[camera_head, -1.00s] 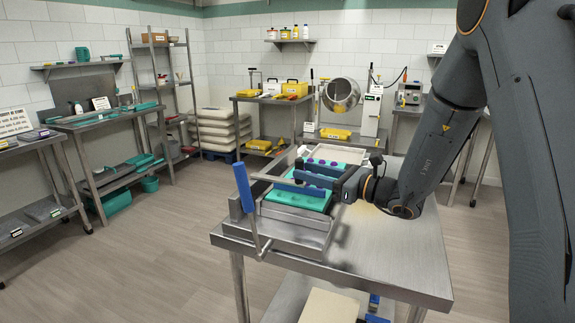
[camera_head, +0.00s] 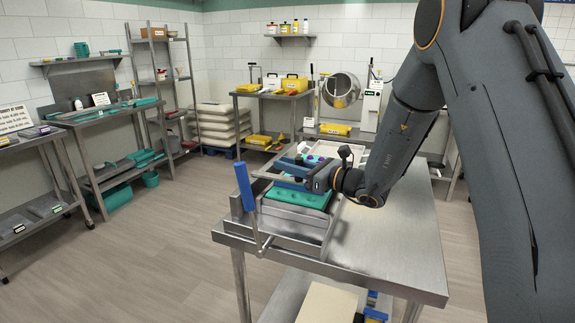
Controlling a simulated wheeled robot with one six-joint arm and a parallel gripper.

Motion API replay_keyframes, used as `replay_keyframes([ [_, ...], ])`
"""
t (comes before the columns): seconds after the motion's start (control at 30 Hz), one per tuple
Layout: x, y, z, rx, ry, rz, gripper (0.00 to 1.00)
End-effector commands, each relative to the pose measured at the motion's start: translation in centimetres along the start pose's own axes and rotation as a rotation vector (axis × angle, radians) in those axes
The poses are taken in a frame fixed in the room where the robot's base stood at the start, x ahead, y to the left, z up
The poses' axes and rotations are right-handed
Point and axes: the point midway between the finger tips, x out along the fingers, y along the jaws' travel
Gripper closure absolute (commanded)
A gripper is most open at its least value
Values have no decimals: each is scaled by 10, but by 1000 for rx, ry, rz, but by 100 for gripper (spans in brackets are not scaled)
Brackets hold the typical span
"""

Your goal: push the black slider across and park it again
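The depositor (camera_head: 285,222) is a steel machine on the near left of the steel table, with a teal mould (camera_head: 300,198) on it. A lever with a blue handle (camera_head: 245,187) stands upright at its left. My gripper (camera_head: 288,172) reaches in from the right, low over the mould, with its blue fingers pointing left. A grey bar (camera_head: 270,178) crosses by the fingertips. I cannot pick out the black slider; my gripper may hide it. I cannot tell whether the fingers are apart, shut or touching anything.
The steel table top (camera_head: 385,235) is clear to the right of the depositor. A pale tray (camera_head: 328,149) sits behind my gripper. The lower shelf holds a cream block (camera_head: 325,303). Shelving and benches line the walls, with open floor at left.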

Motion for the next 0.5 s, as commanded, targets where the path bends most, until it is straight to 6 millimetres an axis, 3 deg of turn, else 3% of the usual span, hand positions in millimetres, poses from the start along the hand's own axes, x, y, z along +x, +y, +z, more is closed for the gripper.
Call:
replay_keyframes([
  [0.03, 0, 0, 0, 0, 0, 0, 89],
  [0.1, 0, 0, 0, 0, 0, 0, 100],
  [0.5, 0, 0, 0, 0, 0, 0, 100],
])
